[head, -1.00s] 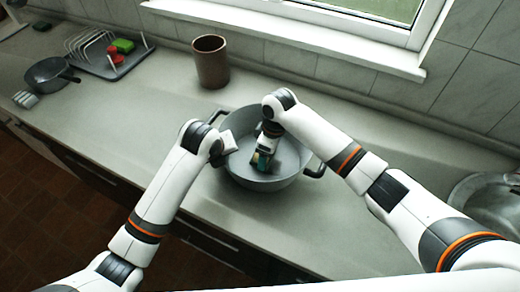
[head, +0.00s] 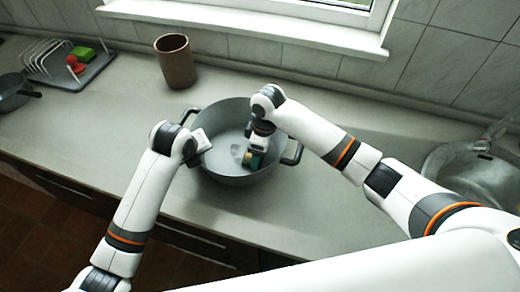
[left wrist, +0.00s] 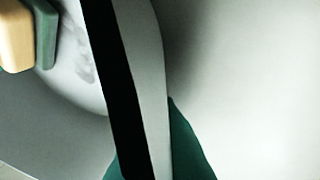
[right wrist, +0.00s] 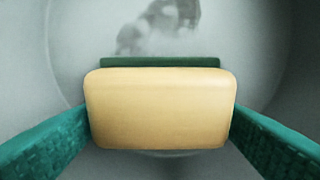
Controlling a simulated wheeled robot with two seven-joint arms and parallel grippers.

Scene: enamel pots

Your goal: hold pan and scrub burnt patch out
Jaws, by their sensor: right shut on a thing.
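The grey pan (head: 222,118), with two dark handles, stands on the counter. A faint grey burnt patch (head: 237,156) marks its floor; its smudges also show in the right wrist view (right wrist: 160,25) and left wrist view (left wrist: 80,62). My right gripper (head: 257,150) reaches inside and is shut on a yellow sponge with a green scrub layer (right wrist: 158,108). The sponge is low in the pan, to the right of the patch. My left gripper (head: 201,141) is at the pan's left rim, near the left handle. A teal finger shows beside the wall; its grip is unclear.
A brown cup (head: 176,62) stands behind the pan. A rack tray (head: 90,68) with green and red items and a small dark pan (head: 14,94) are far left. A metal sink (head: 470,172) is at right. The counter in front is clear.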

